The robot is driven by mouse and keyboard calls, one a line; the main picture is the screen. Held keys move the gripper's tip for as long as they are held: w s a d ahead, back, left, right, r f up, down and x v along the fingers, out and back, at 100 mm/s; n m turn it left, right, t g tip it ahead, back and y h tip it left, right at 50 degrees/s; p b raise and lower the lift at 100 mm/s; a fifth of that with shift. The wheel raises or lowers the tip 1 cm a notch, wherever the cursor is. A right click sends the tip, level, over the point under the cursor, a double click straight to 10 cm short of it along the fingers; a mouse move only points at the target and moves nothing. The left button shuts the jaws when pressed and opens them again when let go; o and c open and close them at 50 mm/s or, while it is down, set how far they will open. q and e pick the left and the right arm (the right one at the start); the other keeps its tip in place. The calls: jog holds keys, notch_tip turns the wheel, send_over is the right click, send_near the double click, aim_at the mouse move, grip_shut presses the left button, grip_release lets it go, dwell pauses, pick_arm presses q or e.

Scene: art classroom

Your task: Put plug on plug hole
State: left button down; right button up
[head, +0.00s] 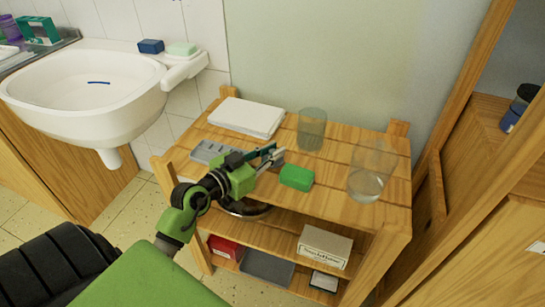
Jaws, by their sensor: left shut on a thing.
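My left gripper (270,154) is above the top of the wooden shelf unit, between a grey tray and a green block. It is shut on a small grey thing (278,158) at its fingertips. This may be the plug, but it is too small and too covered to tell. The white sink (130,105) is on the wall at the left, apart from the gripper. A thin blue thing (98,82) lies in its basin. I cannot make out the plug hole. My right gripper is not in view.
The wooden shelf unit (345,205) holds a white paper stack (247,117), a grey tray (208,151), a green block (296,177) and two clear glasses (312,128) (367,180). Boxes sit on its lower shelves. A blue block (151,46) and pale green soap (181,48) are by the sink.

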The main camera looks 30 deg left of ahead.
pick_arm(q)
jog(key=shift+f, duration=0.3)
jog(key=c, duration=2)
grip_release()
jog(key=shift+f, duration=0.15)
